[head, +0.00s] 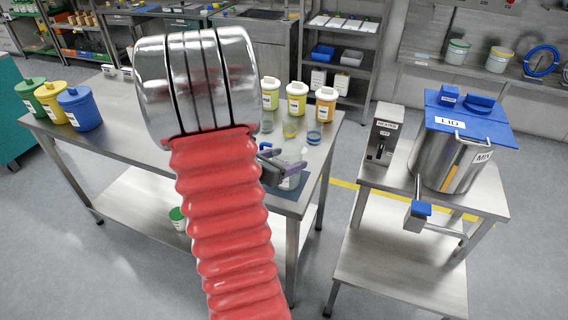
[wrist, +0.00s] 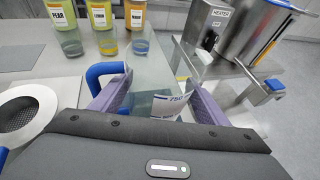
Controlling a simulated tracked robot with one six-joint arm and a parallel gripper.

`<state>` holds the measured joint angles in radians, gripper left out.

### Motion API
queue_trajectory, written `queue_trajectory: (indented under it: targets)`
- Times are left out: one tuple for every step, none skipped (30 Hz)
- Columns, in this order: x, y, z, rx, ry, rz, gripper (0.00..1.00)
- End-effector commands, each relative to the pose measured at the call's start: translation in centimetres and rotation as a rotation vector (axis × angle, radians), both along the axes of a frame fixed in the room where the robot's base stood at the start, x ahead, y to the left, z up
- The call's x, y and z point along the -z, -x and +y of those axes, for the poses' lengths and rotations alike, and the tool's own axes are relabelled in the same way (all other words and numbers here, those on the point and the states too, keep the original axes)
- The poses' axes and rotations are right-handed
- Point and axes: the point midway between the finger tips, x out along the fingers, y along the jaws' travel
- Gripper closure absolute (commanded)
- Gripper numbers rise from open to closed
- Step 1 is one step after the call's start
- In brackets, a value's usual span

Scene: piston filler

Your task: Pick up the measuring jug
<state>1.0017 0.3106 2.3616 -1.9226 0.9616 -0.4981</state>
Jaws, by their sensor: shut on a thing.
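The measuring jug (wrist: 172,108) is clear, with a white label and a blue handle, and sits between my purple fingers in the wrist view. My gripper (wrist: 156,96) is shut on it, one finger on each side. The blue handle sticks out to the left of the left finger. In the head view my gripper (head: 284,164) is at the right end of the steel table, around the jug (head: 290,181), partly hidden by my red arm. I cannot tell whether the jug's base touches the table.
A sieve (wrist: 22,113) lies left of my gripper. A heater box (head: 383,134) and a blue-lidded steel hopper (head: 458,150) stand on the right-hand table, across a gap.

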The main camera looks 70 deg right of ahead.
Motion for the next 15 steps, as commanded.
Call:
queue_trajectory:
  targets:
    - [0.0,0.0,0.0,0.000,0.000,0.000,0.57]
    - [-0.1,0.0,0.0,0.000,0.001,0.000,0.57]
    - [-0.1,0.0,0.0,0.000,0.001,0.000,0.57]
    - [-0.2,0.0,0.0,0.000,0.001,0.000,0.57]
    - [-0.3,0.0,0.0,0.000,0.001,0.000,0.57]
    - [-0.5,0.0,0.0,0.000,0.002,0.000,0.57]
    - [-0.7,0.0,0.0,0.000,0.002,0.000,0.57]
    - [-0.9,0.0,0.0,0.001,0.003,-0.001,0.57]
    - [-1.2,0.0,0.0,0.001,0.003,-0.002,0.57]
    - [-1.5,0.0,0.0,0.001,0.003,-0.002,0.57]
    - [-1.8,0.0,0.0,0.001,0.003,-0.002,0.57]
    - [-2.3,0.0,0.0,0.001,0.004,-0.003,0.57]
    - [-2.6,0.0,0.0,0.001,0.003,-0.003,0.57]
    - [-3.0,0.0,0.0,0.001,0.003,-0.003,0.57]
    - [-3.7,0.0,0.0,0.001,0.005,-0.003,0.57]
